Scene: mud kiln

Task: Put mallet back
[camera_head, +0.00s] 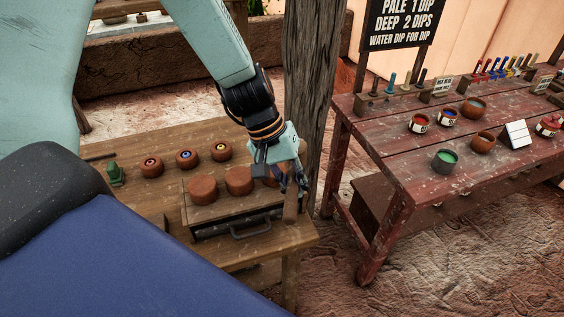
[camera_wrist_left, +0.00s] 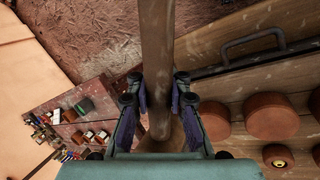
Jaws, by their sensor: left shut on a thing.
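My left gripper (camera_head: 291,182) is shut on the mallet over the right end of the low wooden table. The mallet (camera_head: 291,207) shows in the head view as a short brown wooden piece below the fingers. In the left wrist view, its long round wooden handle (camera_wrist_left: 157,50) runs between the two fingers (camera_wrist_left: 158,105) and on past the top edge. I cannot make out its head clearly. My right gripper is not in view.
The low wooden table (camera_head: 285,243) bears a drawer with a dark handle (camera_head: 250,228), brown round blocks (camera_head: 203,190), small pots and a green figure (camera_head: 114,174). A wooden post (camera_head: 312,90) stands close behind the gripper. A red table (camera_head: 405,170) with bowls and tools stands at right.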

